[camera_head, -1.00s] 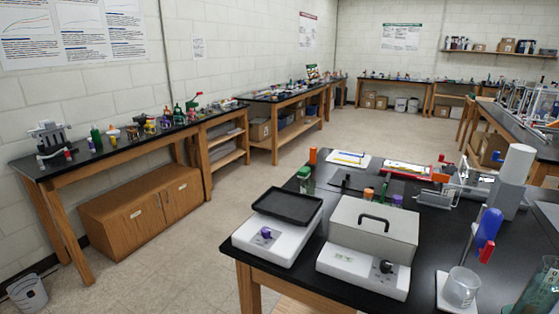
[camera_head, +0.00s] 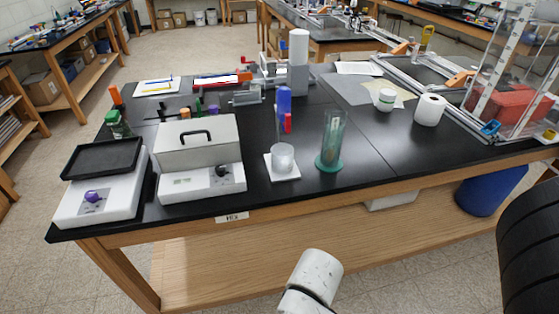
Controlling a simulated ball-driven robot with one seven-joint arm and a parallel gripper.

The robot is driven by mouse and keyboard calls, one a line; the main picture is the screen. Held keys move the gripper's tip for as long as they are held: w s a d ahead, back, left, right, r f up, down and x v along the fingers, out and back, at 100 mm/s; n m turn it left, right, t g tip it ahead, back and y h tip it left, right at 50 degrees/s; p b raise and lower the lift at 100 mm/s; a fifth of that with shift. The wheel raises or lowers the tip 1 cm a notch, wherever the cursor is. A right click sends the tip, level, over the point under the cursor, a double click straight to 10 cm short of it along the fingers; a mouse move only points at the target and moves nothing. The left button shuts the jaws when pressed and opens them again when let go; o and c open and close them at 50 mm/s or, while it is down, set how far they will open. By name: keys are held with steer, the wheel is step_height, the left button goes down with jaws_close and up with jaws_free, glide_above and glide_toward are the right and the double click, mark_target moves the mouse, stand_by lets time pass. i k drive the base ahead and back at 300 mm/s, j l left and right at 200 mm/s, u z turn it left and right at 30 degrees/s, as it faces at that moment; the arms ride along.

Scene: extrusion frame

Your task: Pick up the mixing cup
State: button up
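A clear cup (camera_head: 283,158), which looks like the mixing cup, stands upright on a small white square base (camera_head: 283,174) near the front edge of the black-topped bench (camera_head: 380,150). A blue and red upright part (camera_head: 284,104) rises just behind it. Part of my white arm (camera_head: 318,272) shows at the bottom, below and in front of the bench edge. My gripper itself is not in view, so its opening is hidden.
A tall clear cylinder with a green base (camera_head: 331,145) stands close to the right of the cup. A grey-lidded device (camera_head: 198,155) and a black-tray device (camera_head: 100,180) stand to its left. A paper roll (camera_head: 430,109) lies further right. The bench front between is bare.

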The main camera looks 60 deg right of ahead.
mark_target(282, 154)
steer(key=z, duration=1.4)
